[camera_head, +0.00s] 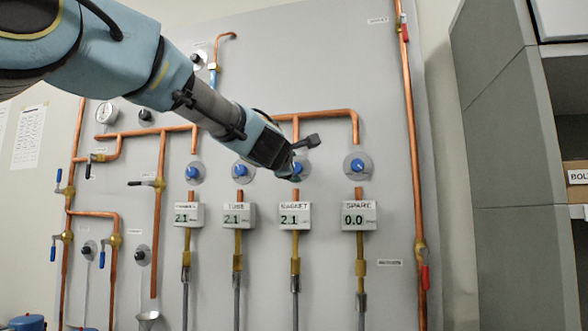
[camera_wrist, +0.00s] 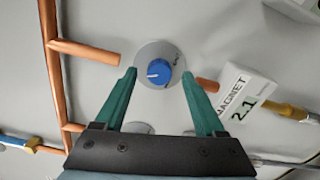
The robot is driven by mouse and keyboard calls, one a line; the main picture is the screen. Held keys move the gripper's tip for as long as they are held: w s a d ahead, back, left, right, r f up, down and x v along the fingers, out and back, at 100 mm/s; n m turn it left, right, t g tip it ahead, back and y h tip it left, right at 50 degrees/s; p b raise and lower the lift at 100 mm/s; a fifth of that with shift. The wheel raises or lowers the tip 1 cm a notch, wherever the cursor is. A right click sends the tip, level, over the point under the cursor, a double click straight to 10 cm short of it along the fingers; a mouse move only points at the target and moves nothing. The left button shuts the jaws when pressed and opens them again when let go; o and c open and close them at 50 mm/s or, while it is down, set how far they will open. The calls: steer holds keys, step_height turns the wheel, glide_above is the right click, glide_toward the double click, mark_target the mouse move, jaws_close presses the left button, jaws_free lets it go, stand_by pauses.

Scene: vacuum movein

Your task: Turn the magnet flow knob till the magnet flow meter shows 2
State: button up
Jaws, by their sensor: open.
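The magnet flow knob is a small blue dial with a white pointer line on a round grey plate. In the wrist view the knob (camera_wrist: 159,72) lies between and just beyond my two green fingertips. In the head view the knob (camera_head: 298,168) is partly covered by my gripper (camera_head: 302,163). My gripper (camera_wrist: 160,76) is open, with a finger on each side of the knob and a visible gap to it. The magnet flow meter (camera_head: 295,216) is a white box below the knob and reads 2.1. It also shows in the wrist view (camera_wrist: 240,97), reading 2.1.
Similar blue knobs sit to either side: the tube knob (camera_head: 240,170), a leftmost knob (camera_head: 192,172) and the spare knob (camera_head: 358,165). The spare meter (camera_head: 359,216) reads 0.0. Copper pipes (camera_head: 330,113) run above the knobs. A grey cabinet (camera_head: 510,150) stands at the right.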

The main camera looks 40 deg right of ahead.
steer(key=b+v, duration=0.1)
steer(key=v, duration=0.8)
steer(key=shift+s+a+b, duration=0.2)
steer(key=shift+a+b, duration=0.1)
steer(key=shift+a, duration=0.05)
steer(key=w+a+f+m+y, duration=0.2)
steer(key=w+a+f, duration=0.1)
steer(key=w+f, duration=0.3)
steer(key=w+a+f+m+y, duration=0.15)
steer(key=w+a+f, duration=0.25)
steer(key=f, duration=0.4)
steer(key=w+a+f+m+g+y, duration=0.1)
steer(key=w+a+f+y, duration=0.2)
steer(key=a+f, duration=0.55)
steer(key=w+a+f+m+g+y, duration=0.1)
steer(key=w+a+f+m+y, duration=0.15)
steer(key=a+f, duration=0.55)
steer(key=s+a+f+m+g+y, duration=0.1)
steer(key=s+a+f+g+y, duration=0.1)
steer(key=s+a+f, duration=0.2)
steer(key=s+a+f+m+g+y, duration=0.1)
steer(key=s+a+f, duration=0.3)
steer(key=a+f, duration=0.6)
steer(key=s+a+f+m+g+y, duration=0.1)
steer(key=s+a+f+g+y, duration=0.1)
steer(key=a+f, duration=0.5)
steer(key=s+a+g, duration=0.1)
steer(key=a, duration=0.4)
steer(key=shift+s+y, duration=0.4)
steer(key=shift+a, duration=0.15)
